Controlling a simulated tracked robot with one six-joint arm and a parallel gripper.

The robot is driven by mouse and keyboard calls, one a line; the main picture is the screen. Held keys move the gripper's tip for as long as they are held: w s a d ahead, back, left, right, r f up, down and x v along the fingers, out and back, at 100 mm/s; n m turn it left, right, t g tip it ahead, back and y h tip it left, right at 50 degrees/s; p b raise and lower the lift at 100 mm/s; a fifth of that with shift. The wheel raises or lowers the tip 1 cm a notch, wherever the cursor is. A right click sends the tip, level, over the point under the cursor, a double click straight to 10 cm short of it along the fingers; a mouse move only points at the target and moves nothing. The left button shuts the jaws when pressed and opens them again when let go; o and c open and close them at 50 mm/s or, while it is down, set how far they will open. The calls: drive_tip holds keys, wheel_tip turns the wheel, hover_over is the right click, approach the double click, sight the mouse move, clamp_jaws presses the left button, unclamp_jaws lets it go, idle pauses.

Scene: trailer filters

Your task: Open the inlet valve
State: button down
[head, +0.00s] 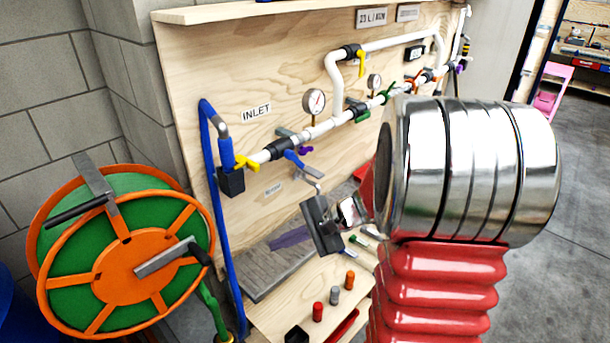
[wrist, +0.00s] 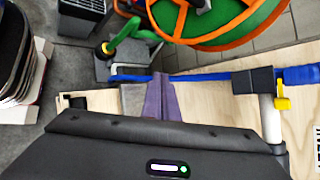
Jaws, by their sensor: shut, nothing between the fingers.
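The INLET label (head: 256,113) is on the plywood panel above the left end of the white pipe. Below it a yellow handle (head: 246,163) sits on the pipe by the blue hose; it also shows at the right of the wrist view (wrist: 283,103). A blue lever handle (head: 294,159) is a little further right on the pipe. I cannot tell for certain which handle is the inlet valve's. My gripper's purple fingers (head: 273,244) are below the pipe, apart from both handles. In the wrist view the fingers (wrist: 161,78) are together and empty.
A green and orange hose reel (head: 120,255) stands at the left. The blue hose (head: 222,240) runs down the panel's left edge. Pressure gauges (head: 314,102) and further coloured handles (head: 361,63) line the pipework. Small coloured knobs (head: 318,312) stand on the wooden shelf below.

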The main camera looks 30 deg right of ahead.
drive_tip(key=s+a+r+n+h, duration=0.4)
drive_tip(key=s+a+r+n, duration=0.1)
drive_tip(key=s+n, duration=0.3)
drive_tip(key=s+a+r+n+g+h, duration=0.1)
drive_tip(key=s+a+r+n+h, duration=0.3)
drive_tip(key=s+n, duration=0.3)
drive_tip(key=shift+s+a+r+n, duration=0.4)
drive_tip(key=shift+s+a+r, duration=0.25)
drive_tip(key=shift+s+r, duration=0.3)
drive_tip(key=shift+a, duration=0.1)
